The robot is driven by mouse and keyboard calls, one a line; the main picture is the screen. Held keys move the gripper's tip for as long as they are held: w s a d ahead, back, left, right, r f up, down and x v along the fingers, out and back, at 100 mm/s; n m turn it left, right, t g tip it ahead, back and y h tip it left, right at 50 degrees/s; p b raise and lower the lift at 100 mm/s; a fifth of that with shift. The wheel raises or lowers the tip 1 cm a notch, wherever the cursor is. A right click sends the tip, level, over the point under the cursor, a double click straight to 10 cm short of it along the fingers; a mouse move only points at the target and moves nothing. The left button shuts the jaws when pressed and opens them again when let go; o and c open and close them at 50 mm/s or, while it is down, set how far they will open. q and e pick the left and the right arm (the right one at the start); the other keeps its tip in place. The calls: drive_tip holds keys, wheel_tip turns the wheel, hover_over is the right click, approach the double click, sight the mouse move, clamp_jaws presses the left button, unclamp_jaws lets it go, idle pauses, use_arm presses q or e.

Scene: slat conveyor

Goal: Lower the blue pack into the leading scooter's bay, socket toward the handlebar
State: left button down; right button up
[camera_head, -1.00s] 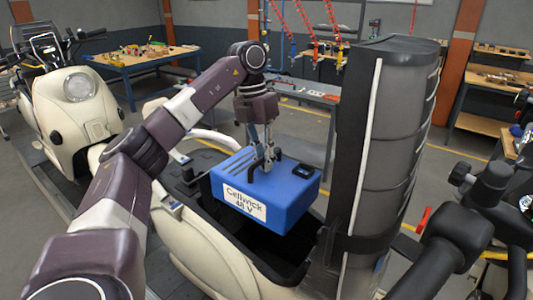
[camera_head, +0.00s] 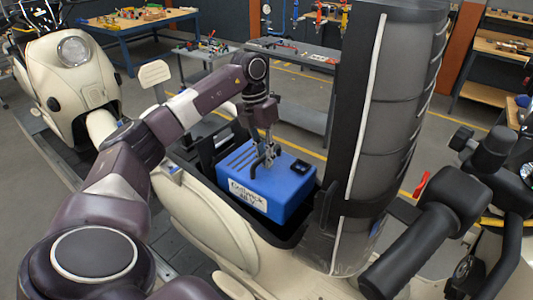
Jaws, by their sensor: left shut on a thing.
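The blue pack (camera_head: 290,190) has a white label with black print on its near side and a dark square socket (camera_head: 300,167) on top, near its right end. That end faces the upright seat and the handlebar (camera_head: 425,240). My left gripper (camera_head: 265,160) is shut on the black handle on top of the pack. The pack is roughly level, with its lower part inside the dark bay (camera_head: 290,238) of the cream scooter (camera_head: 215,235). The near rim hides its bottom, so I cannot tell whether it touches the floor. My right gripper is out of view.
The tipped-up dark seat (camera_head: 385,120) stands close to the right of the bay. Another cream scooter (camera_head: 70,95) with a round headlight is behind at the left. Workbenches (camera_head: 140,22) and a grey table (camera_head: 300,55) stand farther back.

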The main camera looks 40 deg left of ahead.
use_arm(q)
drive_tip(key=shift+w+f, duration=0.1)
drive_tip(key=shift+f, duration=3.85)
wheel_tip(320, 180, down, 18)
drive_tip(key=b, duration=1)
drive_tip(key=shift+d, duration=0.15)
drive_tip(key=shift+f+b, duration=1.3)
drive_tip(key=shift+f, duration=0.1)
drive_tip(key=shift+s+d+f, duration=0.15)
drive_tip(key=shift+s+f, duration=0.05)
drive_tip(key=shift+f, duration=0.2)
